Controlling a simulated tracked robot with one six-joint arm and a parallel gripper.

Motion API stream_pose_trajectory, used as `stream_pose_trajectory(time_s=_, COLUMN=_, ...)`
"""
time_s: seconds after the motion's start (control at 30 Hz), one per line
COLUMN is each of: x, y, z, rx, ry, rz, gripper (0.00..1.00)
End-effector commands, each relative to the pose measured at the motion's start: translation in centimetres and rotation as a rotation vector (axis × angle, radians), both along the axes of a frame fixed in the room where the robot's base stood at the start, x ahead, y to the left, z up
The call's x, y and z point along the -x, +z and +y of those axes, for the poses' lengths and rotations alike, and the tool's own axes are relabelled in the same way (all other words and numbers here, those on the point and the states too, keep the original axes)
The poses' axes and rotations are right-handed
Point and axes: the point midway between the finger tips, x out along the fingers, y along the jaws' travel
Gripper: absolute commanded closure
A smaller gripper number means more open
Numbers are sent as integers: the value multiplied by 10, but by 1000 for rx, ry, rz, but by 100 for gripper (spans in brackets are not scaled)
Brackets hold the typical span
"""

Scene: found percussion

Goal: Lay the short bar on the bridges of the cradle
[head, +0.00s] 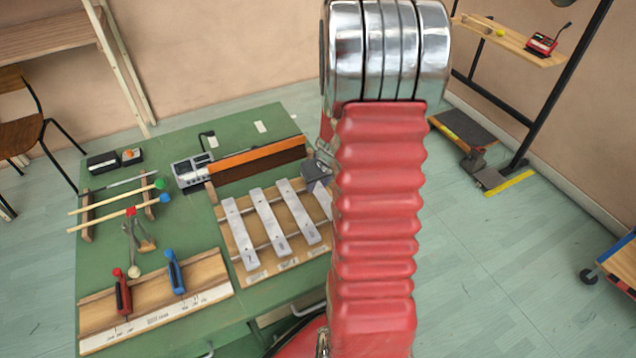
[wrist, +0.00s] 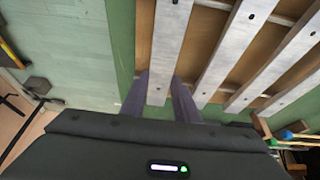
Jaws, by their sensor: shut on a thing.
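The wooden cradle (head: 247,259) lies on the green table with several pale metal bars across its bridges; it also fills the right of the wrist view (wrist: 207,37). My gripper (head: 318,172) is at the cradle's far right end, partly hidden by my arm. In the wrist view my gripper (wrist: 162,88) is shut on the end of the short bar (wrist: 167,45), one dark finger on each side. The short bar runs roughly alongside the other bars, at the outer end of the row. I cannot tell whether it touches the bridges.
A grey device (head: 191,172) and an orange-brown strip (head: 257,160) stand behind the cradle. Mallets (head: 120,206) lie on a rack to the left. A wooden board with red and blue handled tools (head: 160,305) is at front left. My arm hides the table's right side.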

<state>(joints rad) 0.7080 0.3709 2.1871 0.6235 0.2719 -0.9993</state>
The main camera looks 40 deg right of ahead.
Motion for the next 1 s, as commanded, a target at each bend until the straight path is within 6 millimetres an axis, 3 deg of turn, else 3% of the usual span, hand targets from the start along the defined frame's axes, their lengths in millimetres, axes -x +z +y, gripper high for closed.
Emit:
stream_pose_trajectory(time_s=0.27, x=0, y=-3, z=-1, rx=0, ry=-1, rz=0, gripper=100)
stream_pose_trajectory(time_s=0.3, x=0, y=-3, z=-1, rx=0, ry=-1, rz=0, gripper=70)
stream_pose_trajectory(time_s=0.53, x=0, y=-3, z=-1, rx=0, ry=-1, rz=0, gripper=54)
stream_pose_trajectory(time_s=1.0, x=3, y=4, z=-1, rx=1, ry=-1, rz=-3, gripper=54)
